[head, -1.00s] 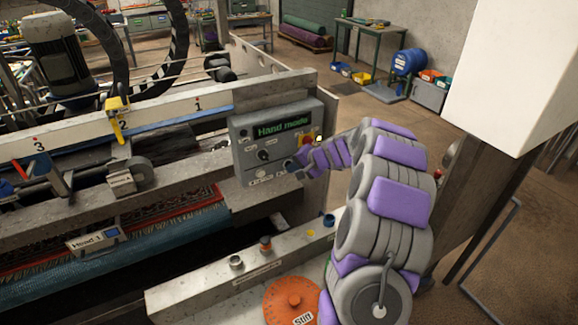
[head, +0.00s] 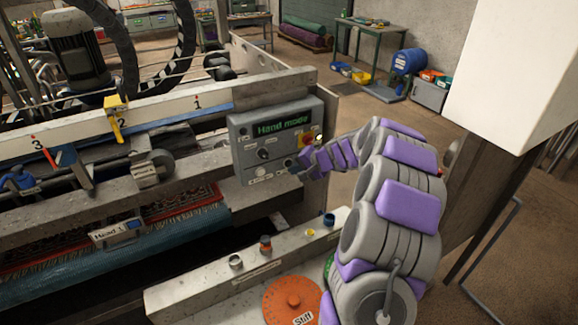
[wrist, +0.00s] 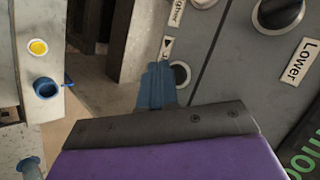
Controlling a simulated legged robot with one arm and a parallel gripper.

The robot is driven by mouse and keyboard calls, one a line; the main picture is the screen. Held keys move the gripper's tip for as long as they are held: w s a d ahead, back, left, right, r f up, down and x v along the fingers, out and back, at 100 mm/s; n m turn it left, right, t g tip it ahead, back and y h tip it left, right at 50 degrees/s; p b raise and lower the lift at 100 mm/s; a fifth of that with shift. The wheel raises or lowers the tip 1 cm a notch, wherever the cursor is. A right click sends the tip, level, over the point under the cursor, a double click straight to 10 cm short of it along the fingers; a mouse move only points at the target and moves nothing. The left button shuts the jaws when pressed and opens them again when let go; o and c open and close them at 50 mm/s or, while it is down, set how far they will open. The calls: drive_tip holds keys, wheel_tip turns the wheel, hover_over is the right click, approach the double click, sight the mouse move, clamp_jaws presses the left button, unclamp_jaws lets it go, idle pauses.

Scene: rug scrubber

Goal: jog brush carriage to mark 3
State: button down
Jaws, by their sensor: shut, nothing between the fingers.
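The brush carriage carries a dark grey motor (head: 75,58), a clamp-like bracket (head: 152,167) and a plate reading "Head 1" (head: 118,232). Its red-tipped pointer (head: 50,159) is just below and slightly right of mark 3 (head: 38,144) on the white scale rail. A yellow stop (head: 116,112) sits at mark 2. The control panel (head: 276,140) reads "Hand mode". My gripper (head: 297,167) is at the panel's lower right. In the wrist view its blue fingers (wrist: 156,84) are shut and empty, beside or against a round dark button (wrist: 180,74); contact is unclear.
A white box (head: 512,75) hangs at right.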

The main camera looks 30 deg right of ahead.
drive_tip(key=shift+s, duration=0.2)
drive_tip(key=s+b, duration=0.1)
drive_tip(key=s, duration=0.4)
drive_tip(key=shift+a+b, duration=0.2)
drive_tip(key=shift+b, duration=0.15)
drive_tip(key=shift+w, duration=0.1)
idle(1.0)
